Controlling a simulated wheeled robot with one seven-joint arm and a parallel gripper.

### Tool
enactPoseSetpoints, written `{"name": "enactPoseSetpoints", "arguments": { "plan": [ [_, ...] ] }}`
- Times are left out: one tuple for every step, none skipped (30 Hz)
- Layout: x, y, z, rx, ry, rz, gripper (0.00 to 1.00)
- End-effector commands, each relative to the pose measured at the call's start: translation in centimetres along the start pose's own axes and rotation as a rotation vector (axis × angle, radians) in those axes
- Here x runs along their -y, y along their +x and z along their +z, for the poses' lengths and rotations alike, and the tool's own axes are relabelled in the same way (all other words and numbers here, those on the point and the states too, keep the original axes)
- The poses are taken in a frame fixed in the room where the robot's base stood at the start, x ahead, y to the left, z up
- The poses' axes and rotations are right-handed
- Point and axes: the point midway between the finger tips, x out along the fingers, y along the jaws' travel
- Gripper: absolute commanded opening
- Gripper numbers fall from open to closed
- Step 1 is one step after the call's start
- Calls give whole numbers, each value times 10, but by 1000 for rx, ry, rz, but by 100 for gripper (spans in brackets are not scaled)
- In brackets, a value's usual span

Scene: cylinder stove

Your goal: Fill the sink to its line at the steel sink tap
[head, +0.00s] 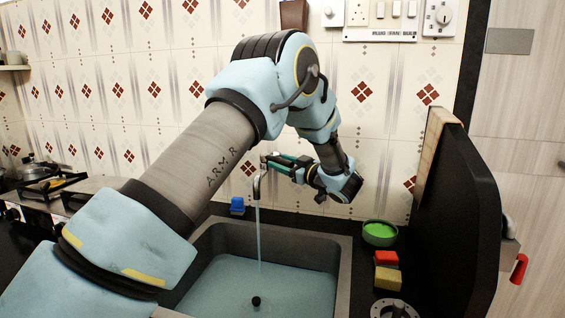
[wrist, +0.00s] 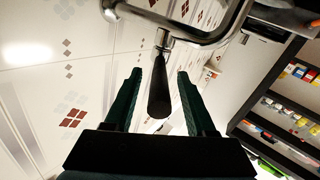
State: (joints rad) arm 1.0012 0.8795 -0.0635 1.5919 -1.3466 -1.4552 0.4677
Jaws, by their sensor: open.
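The steel sink (head: 335,250) holds pale blue water (head: 225,280), with its rim well above the surface. I cannot make out a fill line. The tap (head: 257,188) is running, and a thin stream (head: 259,235) falls into the sink. My gripper (head: 275,162) is at the tap, with its fingers pointing left. In the wrist view my gripper (wrist: 161,75) is open, its green fingers on either side of the tap's dark lever (wrist: 159,95). Gaps show between the lever and both fingers. The curved metal spout (wrist: 205,35) crosses above them.
A small black round thing (head: 256,301) shows in the water. A green bowl (head: 379,233), red sponge (head: 386,258) and yellow sponge (head: 387,280) stand right of the sink. A blue item (head: 237,205) is behind it. A tall dark panel (head: 455,215) rises at right; a stove (head: 60,195) is left.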

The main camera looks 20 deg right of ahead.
Motion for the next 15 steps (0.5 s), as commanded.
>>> {"name": "enactPoseSetpoints", "arguments": {
  "plan": [
    [0, 0, 0, 0, 0, 0, 56],
    [0, 0, 0, 0, 0, 0, 56],
    [0, 0, 0, 0, 0, 0, 52],
    [0, 0, 0, 0, 0, 0, 49],
    [0, 0, 0, 0, 0, 0, 46],
    [0, 0, 0, 0, 0, 0, 41],
    [0, 0, 0, 0, 0, 0, 38],
    [0, 0, 0, 0, 0, 0, 34],
    [0, 0, 0, 0, 0, 0, 30],
    [0, 0, 0, 0, 0, 0, 26],
    [0, 0, 0, 0, 0, 0, 23],
    [0, 0, 0, 0, 0, 0, 19],
    [0, 0, 0, 0, 0, 0, 15],
    [0, 0, 0, 0, 0, 0, 12],
    [0, 0, 0, 0, 0, 0, 7]
  ]
}}
